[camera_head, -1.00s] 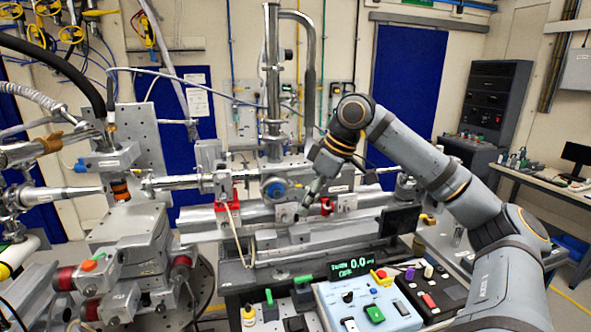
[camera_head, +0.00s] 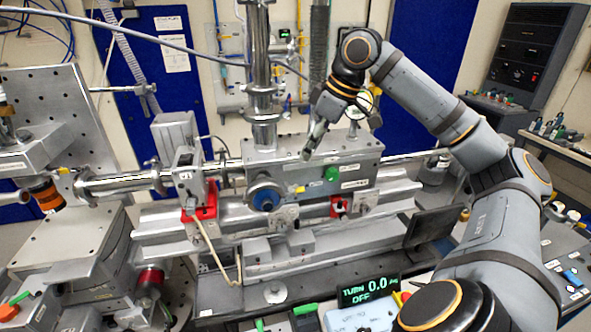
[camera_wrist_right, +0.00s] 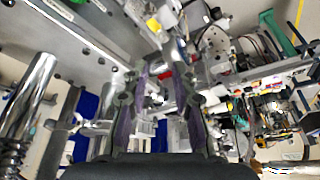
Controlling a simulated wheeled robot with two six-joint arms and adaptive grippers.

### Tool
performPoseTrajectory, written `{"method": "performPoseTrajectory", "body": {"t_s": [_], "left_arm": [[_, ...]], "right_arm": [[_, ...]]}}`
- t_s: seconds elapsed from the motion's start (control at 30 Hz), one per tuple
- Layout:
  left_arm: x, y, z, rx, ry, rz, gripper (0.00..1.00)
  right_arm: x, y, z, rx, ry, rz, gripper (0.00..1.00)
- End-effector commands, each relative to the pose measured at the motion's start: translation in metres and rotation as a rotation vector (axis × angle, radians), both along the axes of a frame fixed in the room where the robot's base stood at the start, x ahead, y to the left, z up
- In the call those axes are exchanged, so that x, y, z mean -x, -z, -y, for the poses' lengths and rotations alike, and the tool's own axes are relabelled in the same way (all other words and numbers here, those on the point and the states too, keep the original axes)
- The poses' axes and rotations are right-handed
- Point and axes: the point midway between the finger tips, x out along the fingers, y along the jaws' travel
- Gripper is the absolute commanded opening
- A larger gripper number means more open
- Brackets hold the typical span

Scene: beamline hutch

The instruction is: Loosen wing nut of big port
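A grey metal chamber (camera_head: 300,172) stands at the middle of the head view, on a long rail. A large round port with a blue centre (camera_head: 265,196) is on its front, and a green round part (camera_head: 331,174) is to the port's right. I cannot make out a wing nut with certainty. My right gripper (camera_head: 311,150) points down at the upper front of the chamber, above and right of the blue port; whether it touches cannot be told. In the right wrist view its two fingers (camera_wrist_right: 164,80) are apart with nothing between them. My left gripper is not in view.
Red clamps (camera_head: 206,207) sit on the rail beside the chamber. A vertical steel pipe (camera_head: 262,90) rises from its top. A small display (camera_head: 368,291) reading "TURN 0.0" and "OFF" stands in front. A dark screen (camera_head: 432,226) is at the right.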

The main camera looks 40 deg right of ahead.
Motion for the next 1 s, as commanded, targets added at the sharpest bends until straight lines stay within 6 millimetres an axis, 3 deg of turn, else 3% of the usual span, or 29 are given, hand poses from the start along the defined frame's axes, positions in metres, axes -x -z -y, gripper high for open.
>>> {"method": "performPoseTrajectory", "body": {"t_s": [0.1,0.23,0.37,0.5,0.63,0.9,1.0], "left_arm": [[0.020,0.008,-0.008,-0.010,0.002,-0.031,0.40],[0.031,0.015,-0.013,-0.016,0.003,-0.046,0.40],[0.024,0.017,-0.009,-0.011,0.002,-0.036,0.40],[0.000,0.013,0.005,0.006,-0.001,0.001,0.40],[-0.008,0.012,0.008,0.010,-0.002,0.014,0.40],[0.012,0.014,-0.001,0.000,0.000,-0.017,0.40],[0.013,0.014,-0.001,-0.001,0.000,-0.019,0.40]], "right_arm": [[-0.004,0.017,-0.003,-0.001,-0.001,-0.004,0.26],[-0.014,0.043,-0.007,-0.001,-0.002,-0.005,0.26],[-0.023,0.066,-0.012,-0.003,-0.002,-0.005,0.26],[-0.031,0.085,-0.015,-0.002,-0.002,-0.005,0.26],[-0.035,0.094,-0.017,-0.002,-0.001,-0.002,0.26],[-0.035,0.096,-0.017,0.000,0.000,-0.001,0.26],[-0.035,0.096,-0.017,0.000,0.000,-0.001,0.14]]}}
